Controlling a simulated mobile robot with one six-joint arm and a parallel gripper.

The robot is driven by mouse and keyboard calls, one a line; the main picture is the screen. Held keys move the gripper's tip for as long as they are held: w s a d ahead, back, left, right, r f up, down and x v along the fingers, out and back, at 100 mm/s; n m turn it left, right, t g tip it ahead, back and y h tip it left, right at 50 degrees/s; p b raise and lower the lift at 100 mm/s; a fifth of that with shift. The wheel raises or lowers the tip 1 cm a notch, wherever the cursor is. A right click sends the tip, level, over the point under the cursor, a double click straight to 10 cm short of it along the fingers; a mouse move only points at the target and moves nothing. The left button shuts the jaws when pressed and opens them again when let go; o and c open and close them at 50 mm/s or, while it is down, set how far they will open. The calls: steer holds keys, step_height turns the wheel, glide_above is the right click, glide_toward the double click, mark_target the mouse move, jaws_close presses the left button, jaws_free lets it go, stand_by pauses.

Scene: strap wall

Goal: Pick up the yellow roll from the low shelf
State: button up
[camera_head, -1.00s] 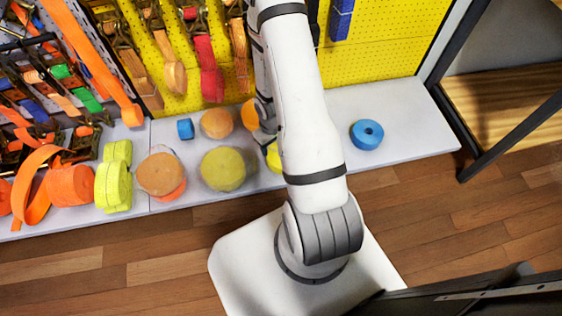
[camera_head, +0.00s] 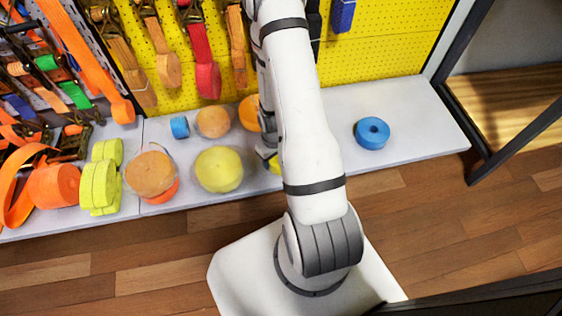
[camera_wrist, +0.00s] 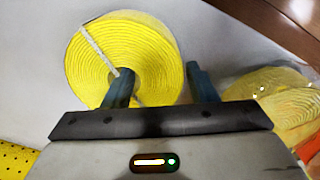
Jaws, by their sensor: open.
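A yellow roll (camera_wrist: 150,55) with a thin pale band across it lies on the light shelf in the wrist view. My gripper (camera_wrist: 160,84) is open and empty above it. The left finger overlaps the roll's face; the right finger is past its right edge, in the gap beside another yellow roll (camera_wrist: 268,82). I cannot tell whether the left finger touches the roll. In the head view my arm hides most of a yellow roll (camera_head: 275,166) and my gripper. A larger yellow roll (camera_head: 218,169) stands left of it on the shelf (camera_head: 410,125).
Orange rolls (camera_head: 213,122), a tan-orange roll (camera_head: 150,173) and a small blue roll (camera_head: 180,127) crowd the shelf's left. A blue roll (camera_head: 372,132) sits right of my arm with free shelf around it. The yellow pegboard (camera_head: 375,50) rises behind. A dark frame post (camera_head: 520,130) stands right.

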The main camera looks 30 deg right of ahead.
steer(key=shift+f, duration=0.55)
steer(key=shift+r, duration=0.1)
steer(key=shift+c, duration=0.5)
steer(key=c, duration=0.8)
steer(key=shift+c, duration=0.2)
